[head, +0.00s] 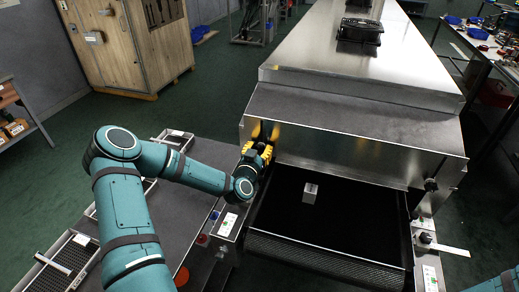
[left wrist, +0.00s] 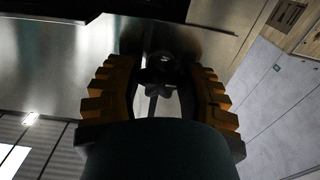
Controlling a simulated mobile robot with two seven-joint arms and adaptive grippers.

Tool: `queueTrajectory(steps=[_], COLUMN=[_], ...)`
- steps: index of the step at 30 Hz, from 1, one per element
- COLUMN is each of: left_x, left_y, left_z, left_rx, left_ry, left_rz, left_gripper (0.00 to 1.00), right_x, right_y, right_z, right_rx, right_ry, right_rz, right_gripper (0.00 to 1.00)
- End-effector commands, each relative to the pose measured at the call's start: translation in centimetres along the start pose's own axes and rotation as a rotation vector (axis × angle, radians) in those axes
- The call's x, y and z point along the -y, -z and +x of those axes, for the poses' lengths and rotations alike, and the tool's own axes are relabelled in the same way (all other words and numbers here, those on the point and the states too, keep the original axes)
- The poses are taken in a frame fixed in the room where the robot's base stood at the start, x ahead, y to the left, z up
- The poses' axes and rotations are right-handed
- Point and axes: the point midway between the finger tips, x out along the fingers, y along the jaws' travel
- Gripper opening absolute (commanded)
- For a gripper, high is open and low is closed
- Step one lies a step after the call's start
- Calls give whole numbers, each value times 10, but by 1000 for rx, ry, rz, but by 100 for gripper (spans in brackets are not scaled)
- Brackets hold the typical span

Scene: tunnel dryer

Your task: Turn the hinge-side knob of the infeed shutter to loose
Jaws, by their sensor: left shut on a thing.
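The infeed shutter (head: 350,135) is the steel front panel above the dark belt. At its left end, my left gripper (head: 262,140) with yellow fingers is up against the panel and shut on a knob. In the left wrist view, the dark star-shaped knob (left wrist: 160,88) sits between the two ridged fingers, one on each side. In the head view the gripper hides this knob. Another black knob (head: 431,185) shows at the right end of the panel. I cannot read which setting the held knob is at. My right gripper is out of view.
A small grey block (head: 310,193) lies on the black conveyor belt (head: 350,222). A lever switch (head: 440,243) is on the right rail. A grey bench (head: 170,215) with wire trays stands at the left under my arm. A wooden cabinet (head: 125,45) stands at the back left.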

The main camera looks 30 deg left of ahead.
Motion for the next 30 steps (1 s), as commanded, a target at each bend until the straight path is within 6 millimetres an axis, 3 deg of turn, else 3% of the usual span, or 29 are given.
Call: queueTrajectory(steps=[11, 30], left_x=[1, 3], left_y=[-1, -2], left_z=[0, 0], left_rx=[-2, -2], left_ry=[1, 1], left_rz=[-155, -749], left_gripper=[6, 6], right_x=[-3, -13], right_y=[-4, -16], right_z=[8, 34], right_rx=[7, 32], right_ry=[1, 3], right_rz=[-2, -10], right_gripper=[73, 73])
